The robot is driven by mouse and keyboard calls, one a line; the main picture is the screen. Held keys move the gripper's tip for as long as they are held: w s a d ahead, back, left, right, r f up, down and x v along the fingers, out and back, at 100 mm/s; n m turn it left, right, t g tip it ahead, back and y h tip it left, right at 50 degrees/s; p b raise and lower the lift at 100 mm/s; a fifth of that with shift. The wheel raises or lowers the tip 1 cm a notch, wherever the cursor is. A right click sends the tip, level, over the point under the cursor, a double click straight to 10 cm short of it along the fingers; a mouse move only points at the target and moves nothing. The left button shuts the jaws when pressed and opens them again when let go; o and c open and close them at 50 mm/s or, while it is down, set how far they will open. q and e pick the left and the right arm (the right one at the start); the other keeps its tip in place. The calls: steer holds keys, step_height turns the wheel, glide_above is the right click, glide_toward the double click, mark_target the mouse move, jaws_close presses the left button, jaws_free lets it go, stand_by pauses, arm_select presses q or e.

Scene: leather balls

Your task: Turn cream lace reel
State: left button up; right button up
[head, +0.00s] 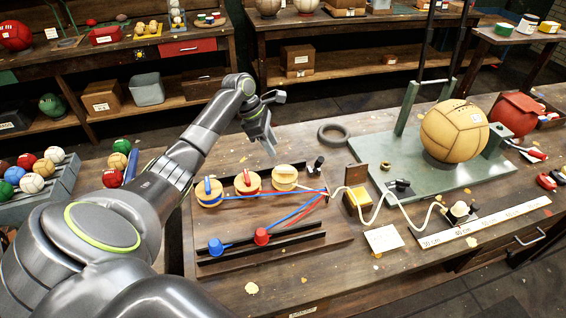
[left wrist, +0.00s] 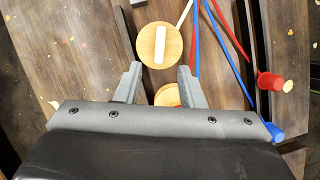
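The cream lace reel (head: 285,175) is a round wooden disc on the dark board, the rightmost of three reels. In the left wrist view the cream reel (left wrist: 160,38) has a pale bar across its face. My left gripper (head: 268,142) is above and behind the reels, not touching them. In the left wrist view the left gripper (left wrist: 158,72) has its fingers apart and nothing held, with the cream reel just beyond the tips. The red-handled reel (head: 247,181) and blue-handled reel (head: 209,191) are to its left. My right gripper is not in view.
Blue (head: 215,246) and red (head: 261,236) pegs stand in front of the reels, with laces running to the right. A wooden post (head: 356,176) and a green stand (head: 400,165) with a tan ball (head: 454,131) are further right. A black ring (head: 333,133) lies behind.

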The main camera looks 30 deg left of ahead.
mark_target(285, 168)
arm_select(q)
steer(key=p+x, duration=0.1)
steer(key=x, duration=0.8)
steer(key=shift+f, duration=0.2)
steer(key=shift+c, duration=0.2)
jaws_close()
